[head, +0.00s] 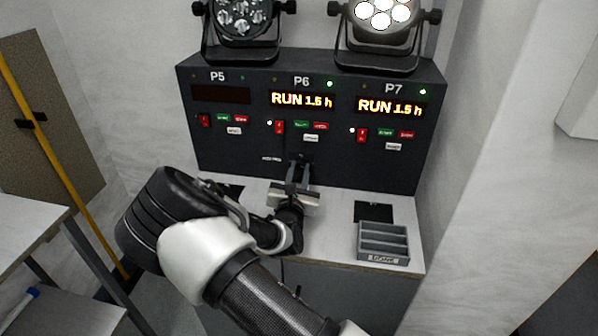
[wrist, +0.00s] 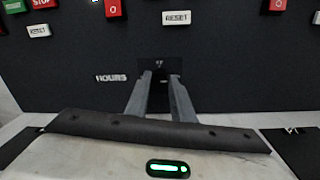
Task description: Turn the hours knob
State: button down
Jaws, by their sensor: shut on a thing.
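The hours knob (wrist: 160,76) is a small dark knob low on the black panel (head: 225,160), under the P6 section and right of a white HOURS label (wrist: 111,78). My gripper (wrist: 159,78) faces the panel with its two grey fingers on either side of the knob and is shut on it. In the head view my gripper (head: 299,160) reaches the panel below P6 and hides the knob. The P6 display (head: 302,100) reads RUN 1.5 h.
The P7 display (head: 391,107) also reads RUN 1.5 h; the P5 display (head: 221,94) is dark. Red, green and white buttons sit above my gripper, including a RESET button (wrist: 176,18). A grey tray (head: 383,244) stands on the bench at right. Two lamps stand on top.

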jog(key=shift+r+p, duration=0.1)
jog(key=shift+p, duration=0.35)
jog(key=shift+r+n+p, duration=0.1)
jog(key=shift+n+p, duration=0.6)
jog(key=n+p, duration=0.2)
jog(key=p, duration=0.1)
jog(key=shift+r, duration=0.1)
jog(key=n+p, duration=0.3)
jog(key=n, duration=0.1)
jog(key=shift+a+n+p, duration=0.1)
jog(key=shift+n+p, duration=0.25)
jog(key=shift+n, duration=0.05)
jog(key=n+p, duration=0.2)
jog(key=n, duration=0.2)
jog(key=shift+f+g, duration=0.2)
jog(key=shift+g, duration=0.1)
jog(key=n+p, duration=0.1)
jog(key=n, duration=0.3)
jog(key=shift+a+f+n+h, duration=0.1)
jog(key=shift+f+n+h, duration=0.05)
jog(key=shift+n+h, duration=0.25)
jog(key=c, duration=1.5)
grip_release()
